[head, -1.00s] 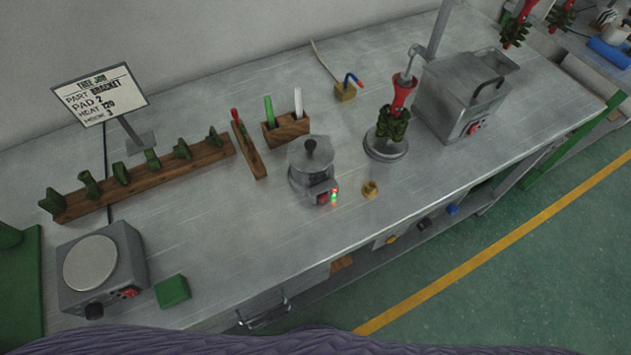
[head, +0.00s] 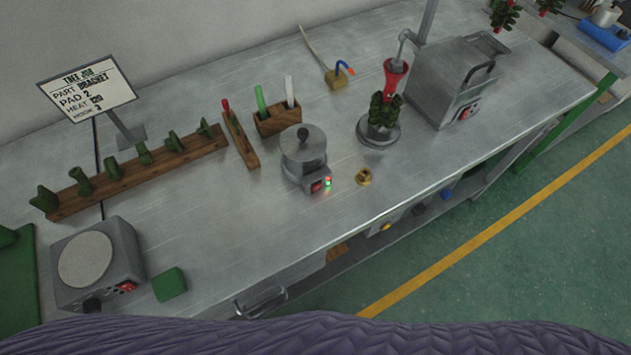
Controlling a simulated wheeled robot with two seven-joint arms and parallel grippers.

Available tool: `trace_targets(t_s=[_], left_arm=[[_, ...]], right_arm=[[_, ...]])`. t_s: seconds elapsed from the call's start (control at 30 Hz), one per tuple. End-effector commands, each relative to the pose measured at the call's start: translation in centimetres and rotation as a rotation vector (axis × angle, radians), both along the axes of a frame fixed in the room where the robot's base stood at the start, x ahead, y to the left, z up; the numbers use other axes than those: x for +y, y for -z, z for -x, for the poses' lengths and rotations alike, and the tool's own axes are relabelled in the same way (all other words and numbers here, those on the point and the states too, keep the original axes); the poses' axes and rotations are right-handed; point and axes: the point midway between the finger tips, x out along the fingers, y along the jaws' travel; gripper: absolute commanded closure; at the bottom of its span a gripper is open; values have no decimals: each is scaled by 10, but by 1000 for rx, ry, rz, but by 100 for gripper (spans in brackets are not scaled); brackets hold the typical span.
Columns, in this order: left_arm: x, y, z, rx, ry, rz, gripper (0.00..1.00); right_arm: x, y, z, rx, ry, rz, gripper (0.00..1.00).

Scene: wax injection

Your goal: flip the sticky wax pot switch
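The sticky wax pot (head: 303,155) is a small round grey metal pot with a black-knobbed lid, standing upright near the middle of the bench. Its switch (head: 316,187) is a red rocker on the small box at the pot's front. A red and a green light show beside the switch. Whether the rocker is tipped on or off is too small to tell. Neither of my grippers is in the head view.
The steel bench (head: 220,235) is clear in front of the pot. A brass cup (head: 363,177) sits to its right, a wooden holder (head: 278,121) behind it. A hot plate (head: 93,265) and green block (head: 169,284) are front left; a wax tree (head: 383,110) and grey machine (head: 455,80) are right.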

Motion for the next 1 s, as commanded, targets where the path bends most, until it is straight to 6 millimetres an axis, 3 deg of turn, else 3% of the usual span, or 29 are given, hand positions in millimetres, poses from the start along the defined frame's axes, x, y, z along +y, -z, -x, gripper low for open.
trace_targets(t_s=[0.47,0.73,1.0], left_arm=[[-2,0,0,1,-2,4,44],[5,0,0,1,2,-9,99],[6,0,0,2,3,-10,100]], right_arm=[[0,0,0,0,1,0,29],[0,0,0,0,1,0,29],[0,0,0,-1,1,0,29]])
